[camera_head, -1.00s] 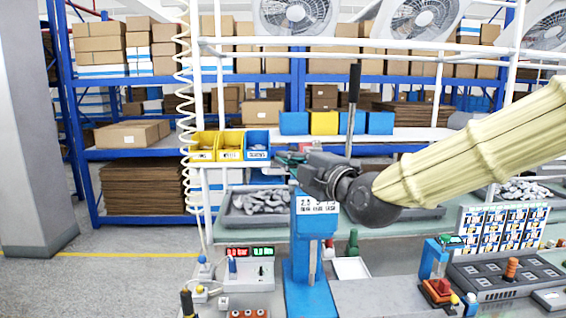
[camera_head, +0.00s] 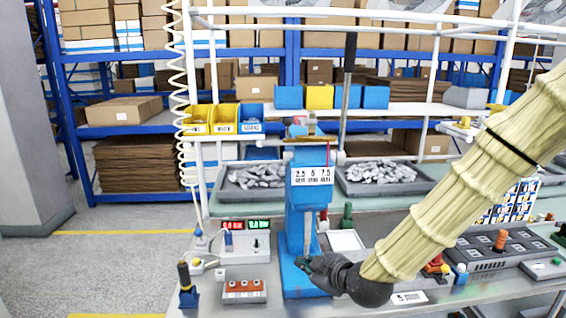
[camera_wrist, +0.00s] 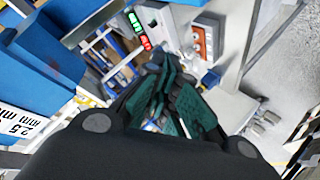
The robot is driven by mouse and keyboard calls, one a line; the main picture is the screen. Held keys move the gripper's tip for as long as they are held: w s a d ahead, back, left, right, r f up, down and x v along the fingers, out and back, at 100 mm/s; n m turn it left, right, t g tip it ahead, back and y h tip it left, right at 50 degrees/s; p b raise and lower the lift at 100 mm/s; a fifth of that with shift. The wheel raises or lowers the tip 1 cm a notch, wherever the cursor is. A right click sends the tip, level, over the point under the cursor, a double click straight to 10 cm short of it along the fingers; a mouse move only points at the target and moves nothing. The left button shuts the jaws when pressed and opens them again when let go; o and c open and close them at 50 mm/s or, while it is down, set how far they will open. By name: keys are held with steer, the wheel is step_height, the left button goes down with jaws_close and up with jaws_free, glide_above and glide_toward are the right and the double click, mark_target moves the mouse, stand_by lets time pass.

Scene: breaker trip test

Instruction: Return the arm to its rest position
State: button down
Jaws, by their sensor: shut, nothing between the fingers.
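My arm comes in from the right in the head view, in a ribbed cream sleeve. My gripper (camera_head: 304,262) is at its end, low over the front of the workbench, in front of the base of the blue test stand (camera_head: 303,215). In the wrist view the green-padded fingers of my gripper (camera_wrist: 172,95) are closed together with nothing between them. The blue stand fills the left of the wrist view, with its white label (camera_wrist: 22,122). Whether the fingers touch the stand cannot be told.
A meter box with red and green displays (camera_head: 246,240) and a red-orange socket block (camera_head: 244,289) stand left of the stand. Grey bins of metal parts (camera_head: 384,176) lie behind. A dark fixture tray (camera_head: 490,262) is at right. Free floor (camera_head: 110,265) is at left.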

steer(key=s+d+f+m+g+h, duration=0.1)
steer(key=s+d+f+m+g, duration=0.15)
steer(key=s+f, duration=0.5)
steer(key=s+d+f+m+g+h, duration=0.1)
steer(key=s+d+f+m, duration=0.25)
steer(key=f, duration=0.75)
steer(key=s+d+f+m+g+h, duration=0.1)
steer(key=s+d+f+m+g, duration=0.1)
steer(key=s+f, duration=0.6)
steer(key=s+d+f+m+g+h, duration=0.1)
steer(key=s+d+f+m+g, duration=0.1)
steer(key=s+f, duration=0.5)
steer(key=s+d+f+m+g+h, duration=0.2)
steer(key=s+d+f, duration=0.4)
steer(key=s, duration=0.7)
step_height(320, 180, down, 2)
steer(key=shift+s+d+m+g, duration=0.25)
steer(key=shift+m+g, duration=0.4)
steer(key=shift+m, duration=0.45)
